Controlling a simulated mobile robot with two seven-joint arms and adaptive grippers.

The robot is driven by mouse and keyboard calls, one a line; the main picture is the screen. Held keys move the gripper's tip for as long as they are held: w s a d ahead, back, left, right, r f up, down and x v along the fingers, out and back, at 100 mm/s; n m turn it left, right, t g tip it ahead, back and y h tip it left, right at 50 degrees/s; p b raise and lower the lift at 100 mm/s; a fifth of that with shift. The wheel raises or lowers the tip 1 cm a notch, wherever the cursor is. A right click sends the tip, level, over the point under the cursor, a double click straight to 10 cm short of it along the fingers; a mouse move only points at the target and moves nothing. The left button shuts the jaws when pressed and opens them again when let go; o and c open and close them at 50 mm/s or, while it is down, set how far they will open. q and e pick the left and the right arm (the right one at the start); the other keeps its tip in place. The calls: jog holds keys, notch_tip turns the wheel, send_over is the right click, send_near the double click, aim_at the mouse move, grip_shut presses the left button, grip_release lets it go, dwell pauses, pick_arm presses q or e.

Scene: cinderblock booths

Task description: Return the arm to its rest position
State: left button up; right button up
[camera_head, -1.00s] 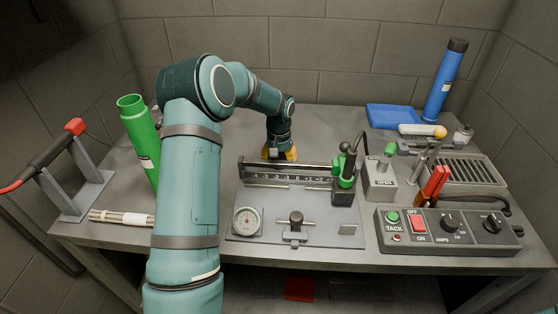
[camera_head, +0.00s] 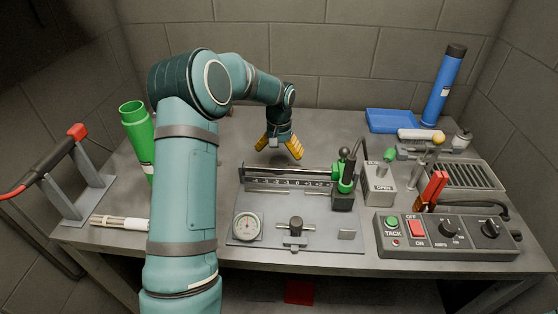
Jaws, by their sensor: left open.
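My left arm comes in from the lower left and bends over the workbench (camera_head: 330,128). My left gripper (camera_head: 279,150) has yellow fingers spread wide apart and nothing between them. It hangs above the bench just behind the grey fixture with the ruled rail (camera_head: 288,184). The fingers appear clear of the rail. My right gripper is out of view.
A green cylinder (camera_head: 136,134) stands left, partly behind my arm, near a torch on a stand (camera_head: 45,150). Right are a green-handled clamp (camera_head: 345,180), a grey box (camera_head: 380,185), a control panel (camera_head: 445,232), a blue tray (camera_head: 391,121) and a blue cylinder (camera_head: 444,85). The back middle is clear.

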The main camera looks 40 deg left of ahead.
pick_arm(q)
notch_tip(320, 180, up, 7)
jog(key=p, duration=0.1)
